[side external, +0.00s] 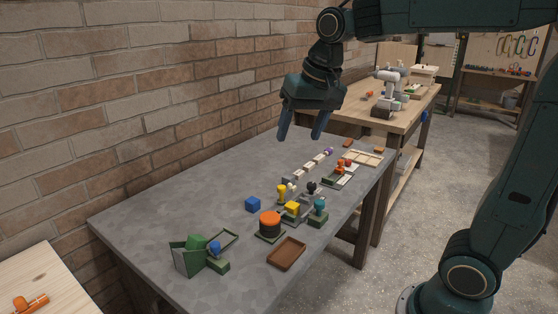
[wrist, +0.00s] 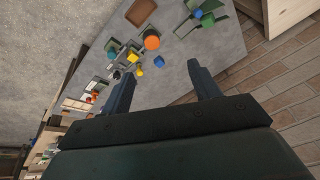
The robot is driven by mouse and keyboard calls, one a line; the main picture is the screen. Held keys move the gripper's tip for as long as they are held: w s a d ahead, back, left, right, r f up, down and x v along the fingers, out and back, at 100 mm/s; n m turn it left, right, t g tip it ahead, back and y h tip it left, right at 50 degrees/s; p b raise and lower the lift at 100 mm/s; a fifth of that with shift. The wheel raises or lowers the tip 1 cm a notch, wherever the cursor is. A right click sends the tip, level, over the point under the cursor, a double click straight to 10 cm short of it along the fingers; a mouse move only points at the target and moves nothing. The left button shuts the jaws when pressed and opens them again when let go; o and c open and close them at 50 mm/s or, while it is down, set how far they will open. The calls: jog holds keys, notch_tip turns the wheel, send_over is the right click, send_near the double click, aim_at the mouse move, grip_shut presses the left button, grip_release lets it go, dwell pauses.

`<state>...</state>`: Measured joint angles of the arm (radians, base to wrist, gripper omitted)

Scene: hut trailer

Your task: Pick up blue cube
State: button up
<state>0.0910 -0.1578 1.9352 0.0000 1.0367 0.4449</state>
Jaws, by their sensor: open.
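The blue cube (side external: 252,204) sits on the grey tabletop (side external: 150,215), left of a yellow-topped piece and behind the orange-and-black cylinder. In the wrist view the blue cube (wrist: 159,146) lies on the table between my two fingers. My gripper (side external: 303,138) hangs above the back part of the table, fingers pointing down, well above the cube and to its right in the side view. Its fingers are spread and empty. In the wrist view my gripper (wrist: 158,78) also shows spread fingers.
The orange-and-black cylinder (side external: 270,223) stands near the cube. A yellow piece (side external: 292,208) and several small fixtures crowd its right. A brown tray (side external: 287,253) lies at the front edge. A green box (side external: 187,258) is at the left. A brick wall (side external: 150,100) runs behind the table.

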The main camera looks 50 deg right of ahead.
jog(key=w+d+f+m+g, duration=0.1)
jog(key=w+d+f+m, duration=0.15)
jog(key=w, duration=0.75)
jog(key=m+g, duration=0.3)
jog(key=m, duration=0.6)
send_over(251, 201)
notch_tip(251, 201, down, 19)
jog(key=shift+d+f+m, duration=0.2)
jog(key=shift+f+m, duration=0.15)
jog(key=shift+f, duration=0.25)
jog(key=shift+f, duration=4.3)
jog(key=shift+f, duration=0.1)
jog(key=shift+a+f, duration=0.15)
jog(key=shift+f, duration=2.35)
